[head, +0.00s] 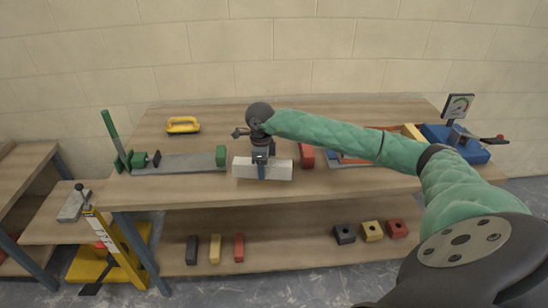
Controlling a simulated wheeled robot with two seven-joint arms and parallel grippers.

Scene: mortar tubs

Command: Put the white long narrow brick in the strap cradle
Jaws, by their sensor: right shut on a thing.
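The white long narrow brick (280,170) is in my right gripper (261,160), near the front edge of the wooden workbench. The gripper comes down from above and is shut across the middle of the brick, which lies level, its long side running left to right. I cannot tell whether the brick touches the bench top. I cannot clearly make out a strap cradle. My left gripper is not in view.
A green clamp on a grey plate (185,162) lies left of the brick. A red brick (307,156) is close on its right. A blue device (468,147) with a gauge stands at the far right. A yellow-handled tool (183,125) lies behind. Several bricks are on the lower shelf (290,230).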

